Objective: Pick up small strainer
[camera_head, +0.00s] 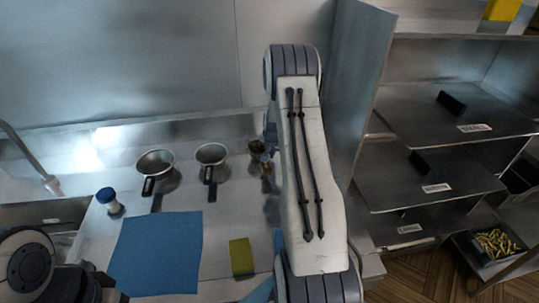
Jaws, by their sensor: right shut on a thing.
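The small strainer (256,147) is the small dark, brownish round thing at the right end of the row on the steel counter. My right gripper (267,168) is at its near side, shut on its handle; my arm hides most of the jaws. I cannot tell whether the strainer is clear of the counter. Two larger silver round bowls with black handles, one on the left (155,161) and one in the middle (211,153), stand beside it. Part of my left arm shows at the bottom left; its jaws cannot be made out.
A blue cloth (157,253) and a yellow-green sponge (241,256) lie on the counter. A blue-capped bottle (110,201) stands by the sink edge at left. Steel shelves (440,120) and a partition rise close to the right of my right arm.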

